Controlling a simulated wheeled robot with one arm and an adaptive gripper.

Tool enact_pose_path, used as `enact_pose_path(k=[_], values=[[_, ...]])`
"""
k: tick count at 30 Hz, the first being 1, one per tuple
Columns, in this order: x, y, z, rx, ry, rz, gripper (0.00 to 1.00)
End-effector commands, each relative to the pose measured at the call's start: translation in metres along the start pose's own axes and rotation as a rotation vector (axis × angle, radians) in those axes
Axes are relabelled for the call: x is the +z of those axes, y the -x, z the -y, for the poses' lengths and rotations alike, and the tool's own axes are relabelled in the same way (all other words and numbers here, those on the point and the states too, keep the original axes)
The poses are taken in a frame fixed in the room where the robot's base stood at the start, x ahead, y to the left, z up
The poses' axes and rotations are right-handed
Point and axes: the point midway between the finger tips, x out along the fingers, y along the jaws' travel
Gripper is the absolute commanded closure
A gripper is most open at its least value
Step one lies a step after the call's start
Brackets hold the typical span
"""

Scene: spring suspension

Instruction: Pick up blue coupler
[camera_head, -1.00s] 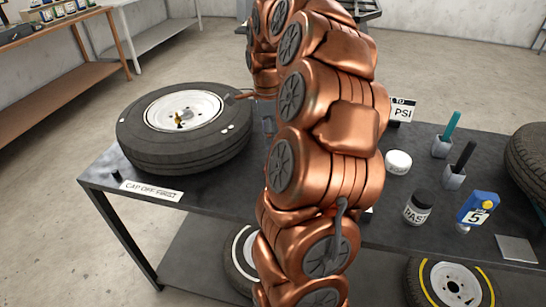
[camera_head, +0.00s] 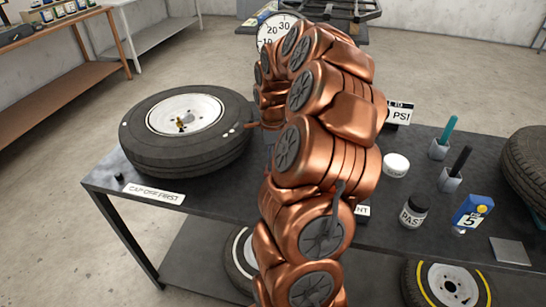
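I cannot make out a blue coupler; my copper arm covers the middle of the table and may hide it. My arm rises in front of the camera and bends over at the top. My gripper is mostly hidden behind it. A thin copper-coloured tip (camera_head: 250,126), perhaps part of my gripper, sticks out to the left beside the tire's right edge. I cannot see the fingers or anything between them.
A tire with a white rim (camera_head: 215,150) lies flat on the dark table (camera_head: 225,205) at left. At right are a white-lidded jar (camera_head: 396,165), a paste jar (camera_head: 413,211), two handled tools in holders (camera_head: 450,180), a grey plate (camera_head: 510,251) and another tire (camera_head: 528,165).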

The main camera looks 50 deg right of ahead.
Motion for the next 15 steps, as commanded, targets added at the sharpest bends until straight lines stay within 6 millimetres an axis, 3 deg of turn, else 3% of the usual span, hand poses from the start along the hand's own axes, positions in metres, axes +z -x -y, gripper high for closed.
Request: enact_pose_path(k=[6,15], values=[[0.0,-0.0005,0.0,-0.001,0.0,0.0,0.42],[0.0001,-0.0003,-0.0002,0.0,0.0,0.0,0.73]])
